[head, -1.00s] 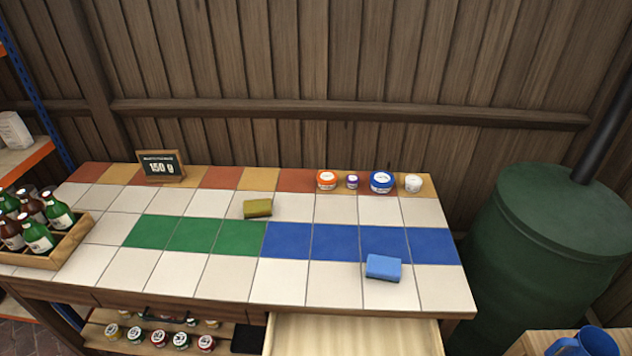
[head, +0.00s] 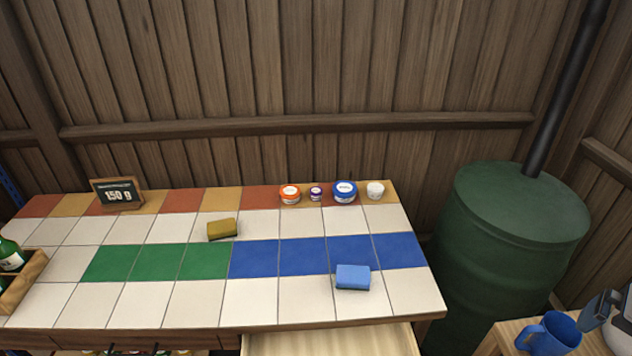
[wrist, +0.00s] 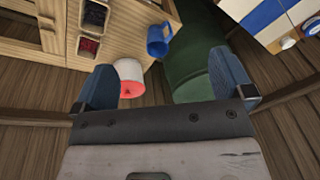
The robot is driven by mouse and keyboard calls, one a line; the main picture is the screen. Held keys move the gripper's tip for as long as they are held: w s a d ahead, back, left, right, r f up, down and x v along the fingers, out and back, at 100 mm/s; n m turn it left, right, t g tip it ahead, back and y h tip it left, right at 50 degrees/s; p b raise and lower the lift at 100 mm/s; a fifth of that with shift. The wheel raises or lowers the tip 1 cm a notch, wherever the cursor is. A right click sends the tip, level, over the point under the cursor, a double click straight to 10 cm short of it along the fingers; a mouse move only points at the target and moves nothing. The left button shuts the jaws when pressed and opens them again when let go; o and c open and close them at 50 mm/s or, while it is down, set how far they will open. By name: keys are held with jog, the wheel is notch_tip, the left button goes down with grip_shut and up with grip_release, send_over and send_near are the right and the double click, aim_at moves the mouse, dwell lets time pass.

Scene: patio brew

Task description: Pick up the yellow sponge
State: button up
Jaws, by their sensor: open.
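The yellow sponge (head: 222,229), olive-yellow with a darker side, lies on a white tile of the tiled worktop (head: 150,303), just behind the green tiles. A blue sponge (head: 353,277) lies nearer the front, partly on the blue tiles. My gripper (wrist: 165,82) is open with nothing between its blue-grey fingers in the wrist view. Part of it shows at the right edge of the head view (head: 598,310), beside the blue mug and far to the right of the yellow sponge. The yellow sponge does not show in the wrist view.
Several small jars (head: 345,192) and a sign (head: 118,194) reading 150 g stand along the back. A bottle crate (head: 28,278) is at left, an open drawer (head: 330,342) in front. A green barrel (head: 510,230) and blue mug (head: 552,335) are at right. Tiles around the sponge are clear.

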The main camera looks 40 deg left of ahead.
jog(key=w+a+f+m+g+y, duration=0.1)
jog(key=w+a+g, duration=0.1)
jog(key=w+a, duration=0.6)
jog(key=w+a+f+g+y, duration=0.15)
jog(key=w+a, duration=0.25)
jog(key=a, duration=0.9)
jog(key=w+a+f+m+g+y, duration=0.1)
jog(key=w+a+y, duration=0.1)
jog(key=w+a, duration=0.6)
jog(key=a+f+g, duration=0.2)
jog(key=a+f, duration=0.2)
jog(key=a, duration=1.1)
jog(key=s+a+f+m+g, duration=0.1)
jog(key=s+a+f, duration=0.3)
jog(key=a+f, duration=0.4)
jog(key=s+a+f+m+g+y, duration=0.1)
jog(key=s+a+f+g, duration=0.2)
jog(key=a+f, duration=0.5)
jog(key=s+a+f+m+g, duration=0.1)
jog(key=s+a+f, duration=0.5)
jog(key=a, duration=1.9)
jog(key=shift+s+a+f+m+g+y, duration=0.1)
jog(key=shift+a+f+m+g+y, duration=0.1)
jog(key=shift+f+g, duration=0.35)
jog(key=shift+a+f+m+g+y, duration=0.1)
jog(key=shift+a+f+g+y, duration=0.1)
jog(key=shift+f, duration=0.5)
jog(key=shift+s+a+f, duration=0.25)
jog(key=shift+a, duration=0.1)
